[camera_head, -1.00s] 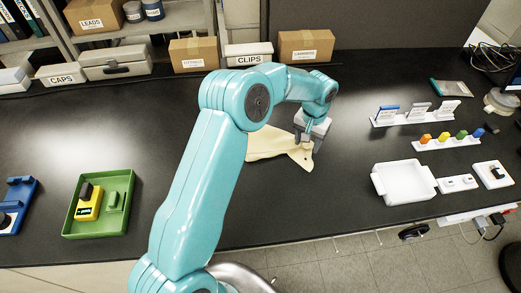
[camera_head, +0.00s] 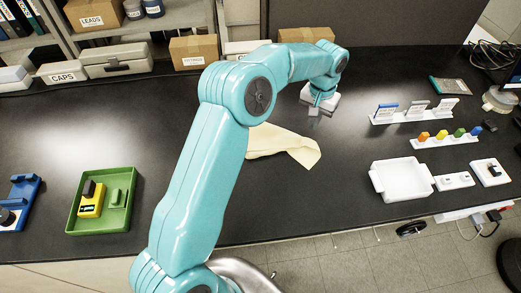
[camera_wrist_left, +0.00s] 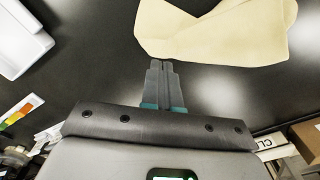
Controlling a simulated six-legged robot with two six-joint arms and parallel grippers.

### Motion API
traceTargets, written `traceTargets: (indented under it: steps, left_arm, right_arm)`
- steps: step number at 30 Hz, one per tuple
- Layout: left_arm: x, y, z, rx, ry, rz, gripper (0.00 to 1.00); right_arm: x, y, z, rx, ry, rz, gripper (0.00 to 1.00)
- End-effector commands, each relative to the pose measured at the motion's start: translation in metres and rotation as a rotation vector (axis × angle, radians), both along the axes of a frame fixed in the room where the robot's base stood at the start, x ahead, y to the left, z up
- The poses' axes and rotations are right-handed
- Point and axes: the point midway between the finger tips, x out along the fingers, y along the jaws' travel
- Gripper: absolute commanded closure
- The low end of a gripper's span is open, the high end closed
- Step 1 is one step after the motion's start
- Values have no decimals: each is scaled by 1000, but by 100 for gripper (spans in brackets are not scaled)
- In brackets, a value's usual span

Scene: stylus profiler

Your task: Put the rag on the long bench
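The cream rag (camera_head: 283,143) lies on the long black bench (camera_head: 345,222), partly hidden behind my left arm in the head view. It looks loosely spread, with a fold at its right end. My left gripper (camera_head: 316,113) is over the bench, behind and to the right of the rag, apart from it. In the left wrist view the rag (camera_wrist_left: 215,32) lies beyond the fingertips (camera_wrist_left: 161,65), which are together with nothing between them. My right gripper is in neither view.
A green tray (camera_head: 72,222) holds a yellow device at the left. A white tray (camera_head: 403,181) and labelled racks (camera_head: 412,117) stand at the right. Boxes (camera_head: 193,50) line the back. Bare bench lies around the rag.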

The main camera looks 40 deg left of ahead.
Motion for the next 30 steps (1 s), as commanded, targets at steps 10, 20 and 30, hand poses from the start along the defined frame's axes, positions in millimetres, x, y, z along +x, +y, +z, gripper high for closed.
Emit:
traceTargets:
  steps: [10, 20, 30]
  left_arm:
    - [-31, 92, -14, 0, 0, 6, 100]
    - [-60, 177, -28, 1, 0, 6, 100]
    - [-78, 229, -51, -3, 3, -1, 100]
  right_arm:
    - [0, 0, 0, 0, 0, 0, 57]
    - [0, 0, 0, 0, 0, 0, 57]
    - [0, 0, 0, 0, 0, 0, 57]
